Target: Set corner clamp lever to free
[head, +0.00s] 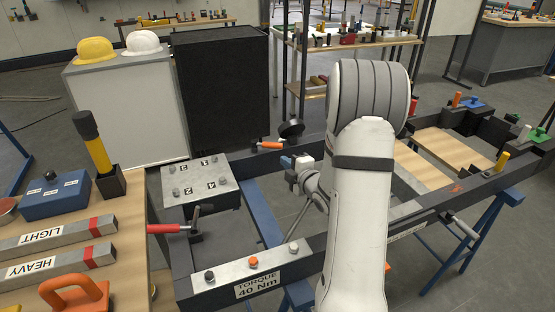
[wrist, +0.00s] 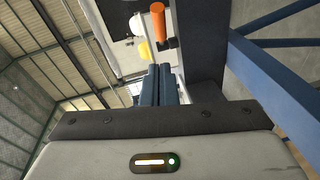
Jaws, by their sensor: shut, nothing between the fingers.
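An orange-handled lever (head: 269,145) sits at the back left corner of the dark frame (head: 315,150) in the head view. The same orange handle (wrist: 158,24) shows near the top of the wrist view, beyond my fingertips and apart from them. My gripper (head: 286,162) is just below and right of this lever in the head view, partly hidden behind my arm. Its two dark blue fingers (wrist: 166,85) are together in the wrist view, with nothing between them. Which lever setting is free cannot be read.
A red-handled lever (head: 170,228) is at the front left corner. A lettered plate box (head: 200,183) and a torque plate (head: 254,263) are on the frame. A black cabinet (head: 222,90) stands behind. The bench (head: 128,262) at left holds labelled bars. Green and yellow handles are far right.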

